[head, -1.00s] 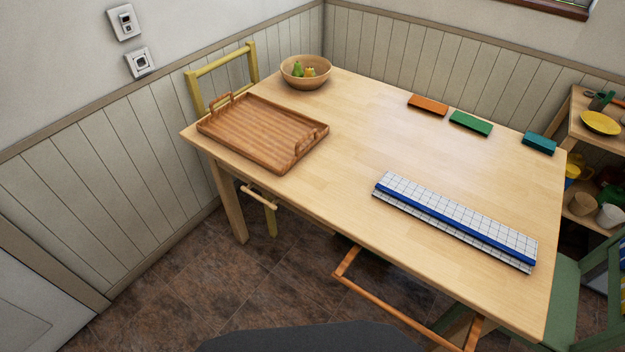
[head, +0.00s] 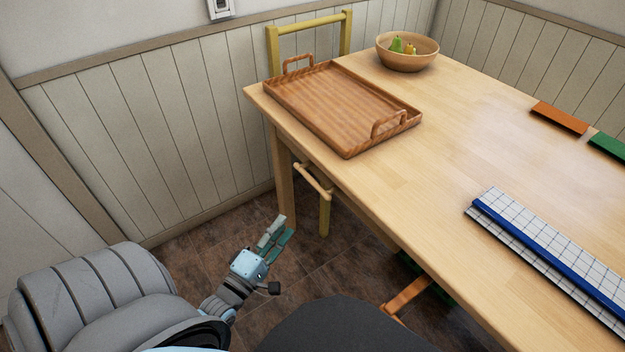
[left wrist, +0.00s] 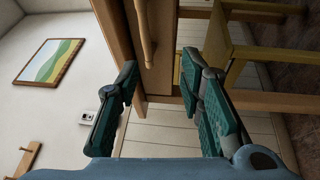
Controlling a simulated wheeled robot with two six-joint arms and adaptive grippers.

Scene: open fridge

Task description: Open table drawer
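The wooden table (head: 450,135) has a drawer on its near side at the left end. The drawer's pale bar handle (head: 313,181) shows below the tabletop edge, and the drawer looks closed. The handle also shows in the left wrist view (left wrist: 146,35), at the top, left of centre. My left gripper (head: 280,233) is below and to the left of the handle in the head view, apart from it. In the left wrist view the left gripper (left wrist: 160,70) has its green-padded fingers spread, with nothing between them. My right gripper is not in view.
A wooden tray (head: 340,105) and a bowl (head: 407,54) with fruit stand on the table. A yellow chair (head: 310,28) is at the table's left end. An orange-brown chair (head: 408,296) is at the near side. Bare floor (head: 185,258) lies left of the table.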

